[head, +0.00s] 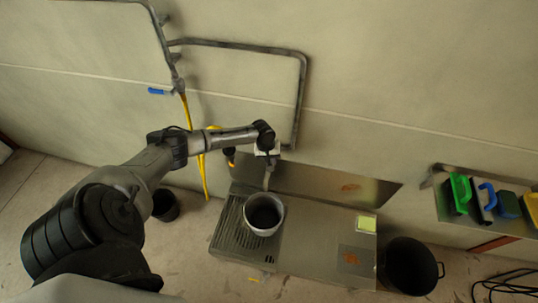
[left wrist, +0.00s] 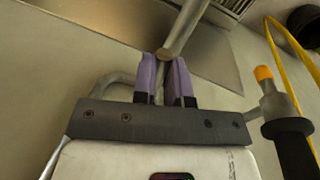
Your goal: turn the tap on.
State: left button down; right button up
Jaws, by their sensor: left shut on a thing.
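The tap's grey metal spout (head: 268,179) comes down from the wall over the metal sink unit, above a bucket (head: 279,222). My left arm reaches in from the left, and its left gripper (head: 267,160) is at the top of the tap, by the wall. In the left wrist view, the purple fingers of the left gripper (left wrist: 166,76) are shut on a part of the tap, with the metal pipe (left wrist: 188,25) running up just beyond the fingertips. The gripped part is mostly hidden between the fingers. My right gripper is not in view.
A second outlet with an orange tip (head: 231,157) and a yellow hose (head: 204,178) are close to the left of the gripper. Wall pipes (head: 303,75) run above. A dark bin (head: 411,267) stands right of the sink unit (head: 310,245); a brush shelf hangs at far right.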

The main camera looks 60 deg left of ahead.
pick_arm(q)
jog(key=shift+w+d+n+y+p, duration=0.25)
jog(key=shift+w+n+p, duration=0.4)
jog(key=shift+n+p, duration=0.55)
jog(key=shift+w+d+n+y+p, duration=0.2)
jog(key=shift+w+n+p, duration=0.45)
jog(key=shift+n+p, duration=0.5)
jog(key=shift+w+d+n+y+p, duration=0.25)
jog(key=shift+w+n+p, duration=0.4)
jog(key=shift+n+p, duration=0.55)
jog(key=shift+n, duration=0.25)
jog(key=c, duration=1.1)
grip_release()
jog(key=shift+c, duration=0.2)
